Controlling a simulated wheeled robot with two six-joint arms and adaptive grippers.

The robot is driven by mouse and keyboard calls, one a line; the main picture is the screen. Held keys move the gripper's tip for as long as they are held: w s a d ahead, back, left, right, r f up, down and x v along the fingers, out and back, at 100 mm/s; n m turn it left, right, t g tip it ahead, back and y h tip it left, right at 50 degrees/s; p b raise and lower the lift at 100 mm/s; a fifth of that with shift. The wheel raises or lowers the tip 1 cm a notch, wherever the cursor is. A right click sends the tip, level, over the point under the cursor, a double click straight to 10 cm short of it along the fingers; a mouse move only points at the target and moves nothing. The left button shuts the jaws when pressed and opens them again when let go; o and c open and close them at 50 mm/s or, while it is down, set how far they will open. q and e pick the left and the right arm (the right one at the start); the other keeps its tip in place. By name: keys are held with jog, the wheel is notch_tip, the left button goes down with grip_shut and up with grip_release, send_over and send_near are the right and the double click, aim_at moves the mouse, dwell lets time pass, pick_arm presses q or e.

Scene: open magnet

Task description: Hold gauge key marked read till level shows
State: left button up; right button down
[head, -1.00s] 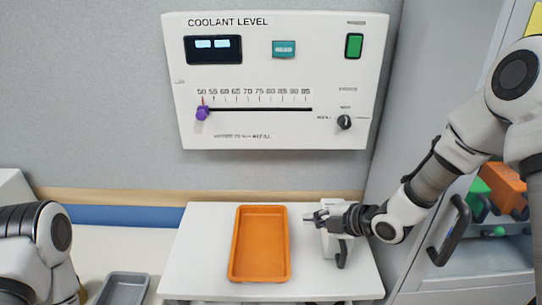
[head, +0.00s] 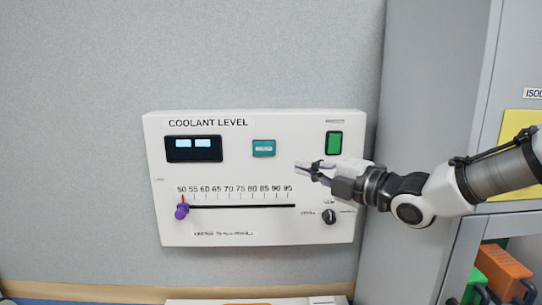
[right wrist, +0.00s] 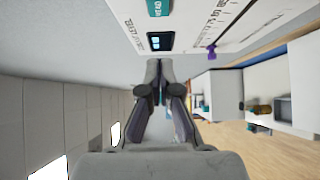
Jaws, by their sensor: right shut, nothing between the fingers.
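The white coolant level panel (head: 240,235) hangs on the grey wall in the head view. Its teal key (head: 264,148), whose small label is blurred here, sits at the upper middle; it also shows at the top of the right wrist view (right wrist: 158,7). A dark display (head: 193,148) at the upper left shows two pale lit blocks and no readable number. My right gripper (head: 305,169) is shut and empty in front of the panel, right of and a little below the teal key, apart from it in the picture. My left gripper is not in view.
A purple slider knob (head: 181,211) sits at the 50 end of the scale. A green switch (head: 334,142) and a black rotary knob (head: 329,216) are close to my right gripper. A grey cabinet (head: 415,80) stands at the right.

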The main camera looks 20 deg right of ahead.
pick_arm(q)
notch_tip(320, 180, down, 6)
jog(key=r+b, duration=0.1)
jog(key=b, duration=0.4)
pick_arm(e)
jog(key=a+x, duration=0.1)
jog(key=x, duration=0.2)
jog(key=p, duration=0.6)
send_near(258, 149)
jog(key=x, duration=0.5)
jog(key=shift+w+a+r, duration=0.2)
jog(key=shift+w+a, duration=0.05)
jog(key=shift+a, duration=0.05)
jog(key=shift+w+d+f, duration=0.1)
jog(key=shift+w+d, duration=0.05)
jog(key=shift+w+f, duration=0.15)
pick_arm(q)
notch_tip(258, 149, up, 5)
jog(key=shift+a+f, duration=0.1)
